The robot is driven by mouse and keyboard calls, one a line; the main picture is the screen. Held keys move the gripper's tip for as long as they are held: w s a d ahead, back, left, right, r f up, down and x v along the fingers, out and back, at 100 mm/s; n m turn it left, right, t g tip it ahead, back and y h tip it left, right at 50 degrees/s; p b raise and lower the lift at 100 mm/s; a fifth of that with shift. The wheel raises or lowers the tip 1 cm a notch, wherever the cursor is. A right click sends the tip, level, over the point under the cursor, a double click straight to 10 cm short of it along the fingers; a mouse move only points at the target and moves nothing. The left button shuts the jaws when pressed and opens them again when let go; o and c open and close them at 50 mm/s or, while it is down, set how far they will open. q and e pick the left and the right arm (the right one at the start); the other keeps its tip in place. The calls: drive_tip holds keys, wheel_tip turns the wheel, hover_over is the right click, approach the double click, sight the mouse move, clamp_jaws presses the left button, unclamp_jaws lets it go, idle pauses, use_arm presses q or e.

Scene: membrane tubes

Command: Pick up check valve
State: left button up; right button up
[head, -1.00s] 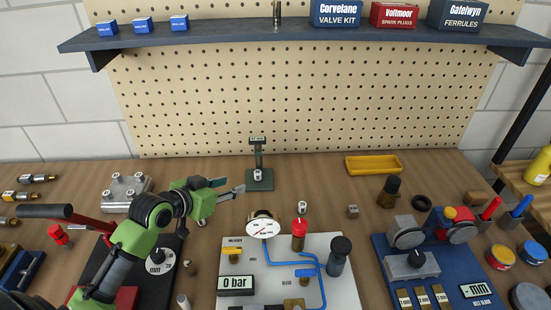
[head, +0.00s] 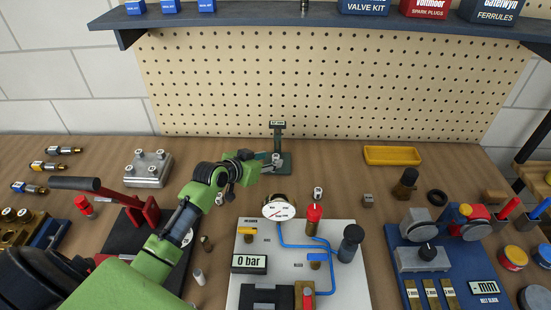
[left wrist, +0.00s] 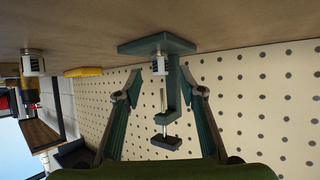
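A small silver-white cylindrical fitting, which looks like the check valve (left wrist: 160,64), sits at the foot of a dark green stand (left wrist: 150,45) with a small display. The stand (head: 285,162) is at the back middle of the bench in the head view. My left gripper (head: 274,161) is at the stand, partly covering the fitting there. In the left wrist view, which looks upside down, the left gripper (left wrist: 164,90) is open, its fingers on either side of the stand and fitting, with nothing gripped. A similar fitting (head: 318,193) stands apart to the right. My right gripper is not in view.
A white test panel (head: 345,280) with a gauge (head: 279,206) and knobs is in front of the stand. A yellow tray (head: 392,156) lies to the right, a steel block (head: 148,170) to the left. A pegboard (head: 330,80) rises behind.

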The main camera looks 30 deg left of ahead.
sight(273, 158)
use_arm(q)
drive_tip(key=x, duration=0.3)
drive_tip(key=shift+w, duration=0.15)
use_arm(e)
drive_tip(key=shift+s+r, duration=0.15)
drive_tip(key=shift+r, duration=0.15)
use_arm(q)
clamp_jaws()
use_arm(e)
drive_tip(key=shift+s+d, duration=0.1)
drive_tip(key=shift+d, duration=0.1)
use_arm(q)
drive_tip(key=shift+r, duration=0.1)
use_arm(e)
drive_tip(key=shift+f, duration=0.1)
